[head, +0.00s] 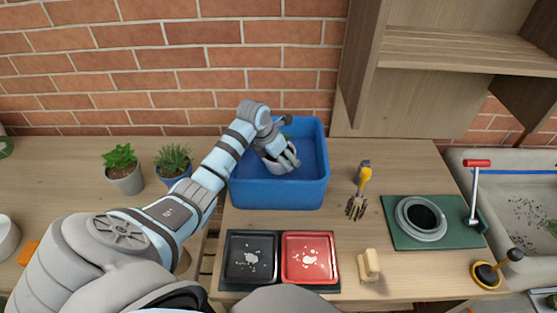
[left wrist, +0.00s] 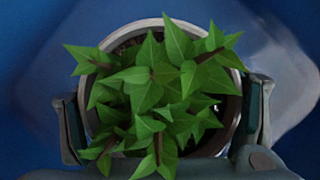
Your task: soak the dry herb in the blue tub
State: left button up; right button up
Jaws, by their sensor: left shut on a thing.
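The blue tub (head: 279,195) stands on the bench against the brick wall. My left gripper (head: 284,160) reaches inside it and is shut on a potted herb. In the left wrist view the herb (left wrist: 160,85) has green, pointed leaves. Its pale pot (left wrist: 112,42) sits between the two fingers (left wrist: 162,125), with dark soil showing at the rim. In the head view the arm and fingers hide most of the pot. I cannot tell whether it touches the tub floor or how much water is there. My right gripper is not in view.
Two potted plants (head: 122,170) (head: 173,163) stand left of the tub. A black tray (head: 233,281) and a red tray (head: 326,281) lie in front.

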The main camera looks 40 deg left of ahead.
pick_arm(q)
jog(key=shift+r, duration=0.1)
notch_tip(320, 180, up, 15)
jog(key=p, duration=1.3)
dwell(1.0)
notch_tip(320, 180, up, 3)
jog(key=shift+p, duration=1.2)
